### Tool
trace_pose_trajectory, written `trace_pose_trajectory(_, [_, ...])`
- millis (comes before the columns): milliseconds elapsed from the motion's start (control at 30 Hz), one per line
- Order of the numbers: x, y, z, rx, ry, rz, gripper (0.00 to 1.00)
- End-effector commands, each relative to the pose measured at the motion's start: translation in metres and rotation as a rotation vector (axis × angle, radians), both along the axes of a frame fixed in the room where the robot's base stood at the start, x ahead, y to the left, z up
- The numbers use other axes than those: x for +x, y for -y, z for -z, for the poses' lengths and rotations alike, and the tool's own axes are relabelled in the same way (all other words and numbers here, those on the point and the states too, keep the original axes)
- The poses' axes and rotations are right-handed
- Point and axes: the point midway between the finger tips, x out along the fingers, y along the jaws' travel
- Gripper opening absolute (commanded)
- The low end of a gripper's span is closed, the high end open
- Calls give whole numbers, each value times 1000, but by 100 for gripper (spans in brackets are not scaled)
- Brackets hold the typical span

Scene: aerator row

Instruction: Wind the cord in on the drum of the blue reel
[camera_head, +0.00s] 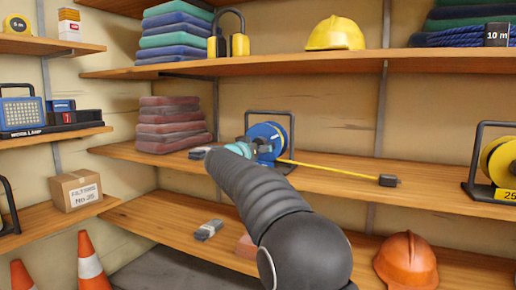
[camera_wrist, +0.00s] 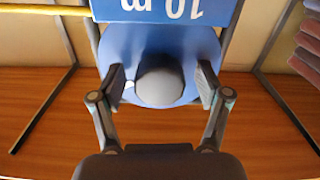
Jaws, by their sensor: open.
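The blue reel (camera_head: 272,131) stands in a dark frame on the middle shelf. Its yellow cord (camera_head: 335,171) runs out to the right along the shelf to a dark end piece (camera_head: 388,181). My gripper (camera_head: 243,147) is at the front of the reel, and my arm hides part of it. In the wrist view the blue drum face (camera_wrist: 200,45) fills the middle, with an upside-down "10 m" label above. A grey round knob (camera_wrist: 160,86) lies between the fingers of my open gripper (camera_wrist: 158,88), with a gap visible on each side. The cord (camera_wrist: 45,10) shows at upper left.
Folded dark red cloths (camera_head: 172,125) are stacked left of the reel. A yellow reel (camera_head: 500,160) stands at the far right. Below are an orange helmet (camera_head: 406,262) and a small grey item (camera_head: 208,230). The shelf right of the blue reel is mostly clear.

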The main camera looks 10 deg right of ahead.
Motion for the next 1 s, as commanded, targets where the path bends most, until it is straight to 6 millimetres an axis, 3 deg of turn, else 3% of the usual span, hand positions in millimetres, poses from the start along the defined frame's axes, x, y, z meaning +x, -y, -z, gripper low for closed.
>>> trace_pose_trajectory(167, [0, 0, 0, 0, 0, 0, 76])
trace_pose_trajectory(400, [0, -1, 0, 0, 0, 0, 18])
trace_pose_trajectory(433, [0, -1, 0, 0, 0, -1, 16])
trace_pose_trajectory(767, [0, -1, -1, 31, 21, -2, 16])
trace_pose_trajectory(1000, [0, -3, -3, 142, 100, -3, 16])
